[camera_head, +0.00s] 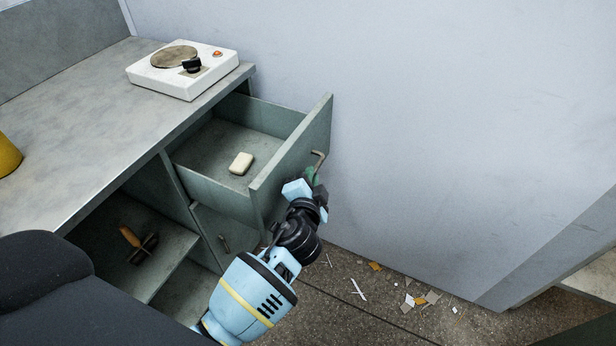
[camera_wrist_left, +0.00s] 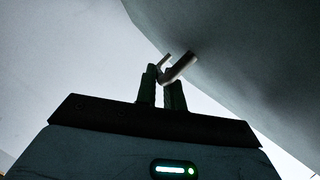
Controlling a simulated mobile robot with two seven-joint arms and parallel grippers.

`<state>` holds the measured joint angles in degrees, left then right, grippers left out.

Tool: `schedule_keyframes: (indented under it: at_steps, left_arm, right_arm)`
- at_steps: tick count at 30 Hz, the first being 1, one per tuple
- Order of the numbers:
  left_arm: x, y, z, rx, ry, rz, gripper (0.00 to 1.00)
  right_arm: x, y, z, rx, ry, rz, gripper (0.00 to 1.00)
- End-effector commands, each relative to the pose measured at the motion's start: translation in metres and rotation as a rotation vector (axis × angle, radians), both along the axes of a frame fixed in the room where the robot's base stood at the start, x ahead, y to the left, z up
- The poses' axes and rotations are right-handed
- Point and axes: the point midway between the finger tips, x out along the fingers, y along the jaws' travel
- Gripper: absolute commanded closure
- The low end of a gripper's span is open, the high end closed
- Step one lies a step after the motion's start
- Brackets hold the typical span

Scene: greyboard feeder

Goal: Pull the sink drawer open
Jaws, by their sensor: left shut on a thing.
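The grey-green drawer (camera_head: 292,158) stands pulled out from under the counter. A pale bar like soap (camera_head: 241,163) lies inside it. My left gripper (camera_head: 313,178) is at the front of the drawer, shut on its bent metal handle (camera_head: 319,158). In the left wrist view the handle (camera_wrist_left: 180,68) passes between the tips of the two dark fingers (camera_wrist_left: 162,80), below the drawer front (camera_wrist_left: 215,50). My right gripper is in neither view.
A white hot plate (camera_head: 182,70) stands on the grey counter (camera_head: 85,105). Below, an open shelf (camera_head: 165,262) holds a wooden-handled tool (camera_head: 138,245). A plain wall (camera_head: 430,130) is close beside the drawer. Scraps (camera_head: 415,300) litter the floor at the right.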

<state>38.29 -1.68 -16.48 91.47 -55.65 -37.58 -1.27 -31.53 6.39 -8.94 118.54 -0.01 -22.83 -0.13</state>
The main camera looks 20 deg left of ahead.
Motion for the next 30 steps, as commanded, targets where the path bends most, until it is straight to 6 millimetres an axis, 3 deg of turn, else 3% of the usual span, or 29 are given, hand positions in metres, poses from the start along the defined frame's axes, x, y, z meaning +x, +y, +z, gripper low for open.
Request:
schedule_keyframes:
  at_steps: [4,5,9,20,30]
  left_arm:
    - [0.000,-0.001,0.001,0.000,-0.002,-0.002,1.00]
    - [0.000,-0.001,0.001,0.000,-0.002,-0.002,0.86]
    - [0.000,0.000,0.001,0.000,-0.002,-0.002,0.68]
    - [-0.004,-0.001,0.000,0.000,0.000,-0.001,0.68]
    - [-0.050,-0.013,0.011,-0.003,0.001,-0.001,0.68]
  right_arm:
    - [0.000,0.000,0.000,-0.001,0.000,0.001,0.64]
    - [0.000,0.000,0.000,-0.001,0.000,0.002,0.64]
    - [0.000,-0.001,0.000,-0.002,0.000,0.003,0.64]
    - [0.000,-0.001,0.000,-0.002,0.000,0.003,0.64]
    - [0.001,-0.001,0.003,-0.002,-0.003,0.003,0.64]
